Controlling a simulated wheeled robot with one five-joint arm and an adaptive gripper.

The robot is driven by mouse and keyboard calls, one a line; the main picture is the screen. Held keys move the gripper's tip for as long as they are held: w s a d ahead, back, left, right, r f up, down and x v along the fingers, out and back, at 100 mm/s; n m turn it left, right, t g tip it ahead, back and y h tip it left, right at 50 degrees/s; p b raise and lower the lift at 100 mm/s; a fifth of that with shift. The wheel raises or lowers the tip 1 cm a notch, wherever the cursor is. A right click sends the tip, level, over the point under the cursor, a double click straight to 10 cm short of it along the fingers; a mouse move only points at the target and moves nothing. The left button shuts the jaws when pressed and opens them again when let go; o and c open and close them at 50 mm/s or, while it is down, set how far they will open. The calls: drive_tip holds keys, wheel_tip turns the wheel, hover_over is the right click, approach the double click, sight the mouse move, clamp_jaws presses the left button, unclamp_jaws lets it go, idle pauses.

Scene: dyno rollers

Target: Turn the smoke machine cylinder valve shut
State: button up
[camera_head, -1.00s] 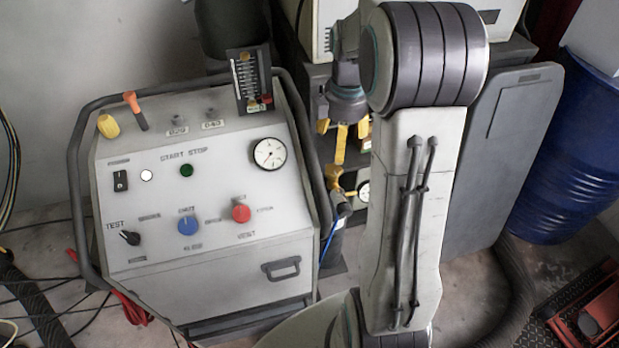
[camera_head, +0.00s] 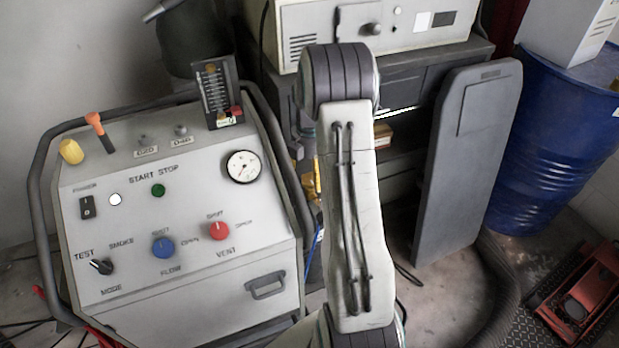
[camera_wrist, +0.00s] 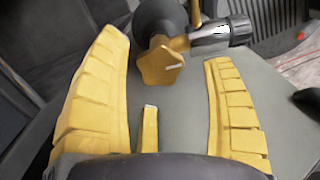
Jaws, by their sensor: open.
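The cylinder valve's yellow star-shaped handle (camera_wrist: 162,68) shows in the wrist view, just ahead of my gripper and roughly centred between its fingers. A brass fitting with a dark grey connector (camera_wrist: 222,35) runs off to its right. My gripper (camera_wrist: 167,47) is open, with yellow segmented fingers spread left and right and a shorter yellow piece low between them. No finger visibly touches the handle. In the head view my arm hides the valve and most of my gripper. The smoke machine (camera_head: 190,290) is the light grey console at left, with knobs, a gauge and a carry handle.
A beige instrument box (camera_head: 430,25) sits on a dark cabinet (camera_head: 400,75) behind my arm. A grey panel (camera_head: 468,165) leans right of it, beside a blue drum (camera_head: 555,150). A red jack (camera_head: 590,290) is at lower right. A blue hose (camera_head: 311,252) hangs beside the console.

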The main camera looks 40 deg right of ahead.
drive_tip(key=shift+f, duration=1)
drive_tip(key=shift+c, duration=0.4)
drive_tip(key=c, duration=1.1)
